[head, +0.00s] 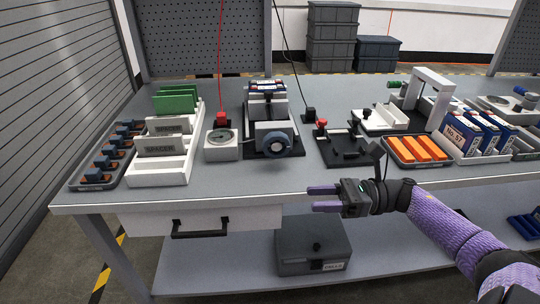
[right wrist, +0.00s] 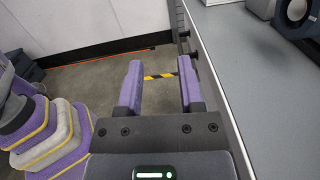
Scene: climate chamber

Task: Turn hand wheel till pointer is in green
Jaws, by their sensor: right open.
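The hand wheel (head: 277,143) is a dark blue-grey ring with a pale hub on the front of a grey machine (head: 268,110) on the bench. A white box with a round dial (head: 222,141) stands just left of it; its pointer and any green zone are too small to read. The wheel's edge shows at the top right of the right wrist view (right wrist: 295,12). My right gripper (head: 312,198) has purple fingers, open and empty, in front of the bench edge, below and right of the wheel and apart from it. It also shows in the right wrist view (right wrist: 162,85). My left gripper is not in view.
A white rack with spacers (head: 165,170) and a dark tray (head: 103,155) stand left. A black fixture (head: 343,147), an orange-filled tray (head: 419,165) and blue-white boxes (head: 470,138) stand right. Bare bench top (head: 235,180) lies in front of the wheel. A drawer handle (head: 200,230) juts out below.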

